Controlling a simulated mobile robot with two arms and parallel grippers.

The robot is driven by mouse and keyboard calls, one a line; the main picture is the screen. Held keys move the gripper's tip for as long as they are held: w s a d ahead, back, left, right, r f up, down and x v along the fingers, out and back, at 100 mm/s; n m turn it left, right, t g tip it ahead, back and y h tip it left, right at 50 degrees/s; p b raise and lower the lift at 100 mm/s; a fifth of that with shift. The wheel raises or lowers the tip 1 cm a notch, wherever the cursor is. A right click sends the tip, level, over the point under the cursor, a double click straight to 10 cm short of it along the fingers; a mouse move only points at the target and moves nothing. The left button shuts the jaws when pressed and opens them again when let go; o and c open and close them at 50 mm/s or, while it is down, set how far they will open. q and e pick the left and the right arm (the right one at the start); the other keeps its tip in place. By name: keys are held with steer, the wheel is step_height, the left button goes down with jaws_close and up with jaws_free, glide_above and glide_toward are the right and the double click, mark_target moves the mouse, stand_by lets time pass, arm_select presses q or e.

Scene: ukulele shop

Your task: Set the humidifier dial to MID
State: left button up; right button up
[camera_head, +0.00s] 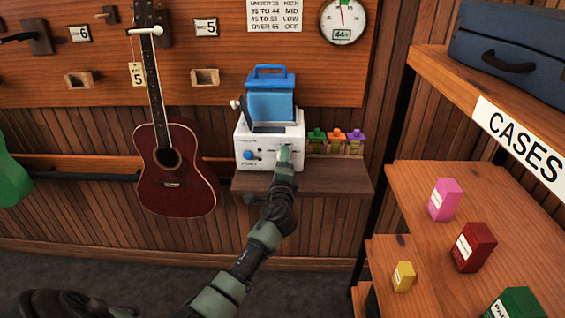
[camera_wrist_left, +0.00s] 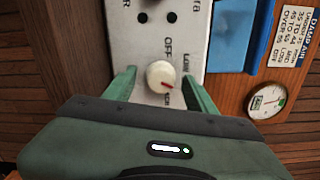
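The humidifier (camera_head: 250,135) is a white box with a blue tank (camera_head: 271,100) on top, on a wooden ledge against the wall. Its cream dial (camera_wrist_left: 157,72) shows in the left wrist view, its red mark pointing to the lower right. OFF and LOW are readable beside the dial; another label is partly covered and I cannot read MID. My left gripper (camera_head: 285,154) is at the front panel; in its wrist view the green fingers (camera_wrist_left: 159,78) stand either side of the dial, with visible gaps. It looks open. My right gripper is not in view.
A wall chart (camera_head: 275,15) and a round gauge (camera_head: 343,20) reading about 44 hang above. A shelf unit (camera_head: 410,195) with boxes stands at right.

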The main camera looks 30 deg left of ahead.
arm_select(q)
steer(key=shift+s, duration=0.1)
steer(key=v, duration=0.7)
steer(key=shift+s+d+b, duration=0.2)
steer(key=shift+s+b, duration=0.1)
